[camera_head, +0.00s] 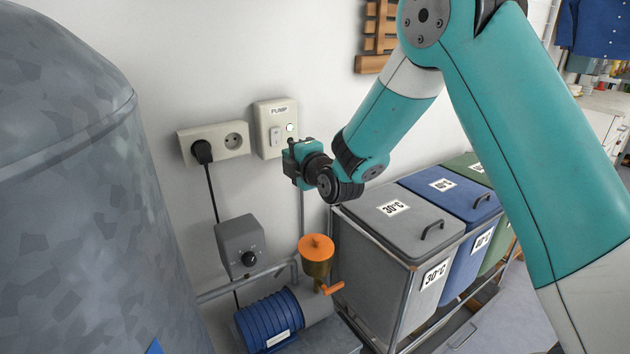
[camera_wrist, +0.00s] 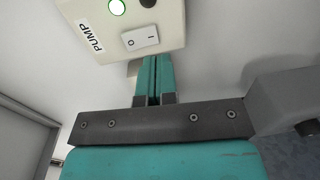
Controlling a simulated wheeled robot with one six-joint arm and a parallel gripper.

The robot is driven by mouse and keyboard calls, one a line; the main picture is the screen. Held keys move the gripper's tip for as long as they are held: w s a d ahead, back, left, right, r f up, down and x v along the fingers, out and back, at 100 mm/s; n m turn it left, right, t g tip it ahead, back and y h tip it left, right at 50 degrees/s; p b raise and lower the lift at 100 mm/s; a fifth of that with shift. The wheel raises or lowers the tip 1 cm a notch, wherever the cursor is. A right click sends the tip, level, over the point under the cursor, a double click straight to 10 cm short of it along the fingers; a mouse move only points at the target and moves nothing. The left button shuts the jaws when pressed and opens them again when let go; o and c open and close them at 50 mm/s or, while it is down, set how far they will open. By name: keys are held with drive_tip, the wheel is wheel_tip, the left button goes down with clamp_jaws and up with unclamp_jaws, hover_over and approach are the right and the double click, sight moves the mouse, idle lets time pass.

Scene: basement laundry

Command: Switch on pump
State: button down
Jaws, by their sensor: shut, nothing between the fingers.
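The pale switch box labelled PUMP (camera_head: 264,118) is on the wall; it also shows in the wrist view (camera_wrist: 170,22). Its white rocker switch (camera_wrist: 140,38) is marked O and I. A round light (camera_wrist: 117,7) with a green rim looks lit, and a dark round part sits beside it. My gripper (camera_wrist: 153,62) is shut and empty, its fingertips at the box's edge close to the rocker. I cannot tell whether they touch the box. In the head view my gripper (camera_head: 287,160) is just below the box. The blue ribbed pump motor (camera_head: 266,320) is below.
A wall socket (camera_head: 234,141) with a black plug is left of the box. A grey control box (camera_head: 240,245) with a knob and an orange-capped part (camera_head: 316,247) are below. A large grey tank (camera_head: 70,200) fills the left. Lidded bins (camera_head: 385,225) stand right.

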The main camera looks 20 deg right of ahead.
drive_tip(key=f+b+v, duration=0.1)
drive_tip(key=b+v, duration=0.2)
drive_tip(key=v, duration=0.5)
drive_tip(key=shift+s+f, duration=0.4)
drive_tip(key=shift+d, duration=0.1)
drive_tip(key=s+a+m+g+y, duration=0.3)
drive_tip(key=s+a+m+g, duration=0.4)
drive_tip(key=s, duration=0.5)
drive_tip(key=s+d+r+m+g+h, duration=0.1)
drive_tip(key=s+m+g, duration=0.3)
drive_tip(key=s, duration=0.6)
drive_tip(key=s+r+m+g+h, duration=0.1)
drive_tip(key=s+m+g+h, duration=0.15)
drive_tip(key=s+g, duration=0.55)
wheel_tip(320, 180, up, 12)
drive_tip(key=s+t+p, duration=0.1)
drive_tip(key=t+p, duration=0.1)
drive_tip(key=p, duration=1)
drive_tip(key=shift+s+y, duration=0.4)
drive_tip(key=shift+y, duration=0.05)
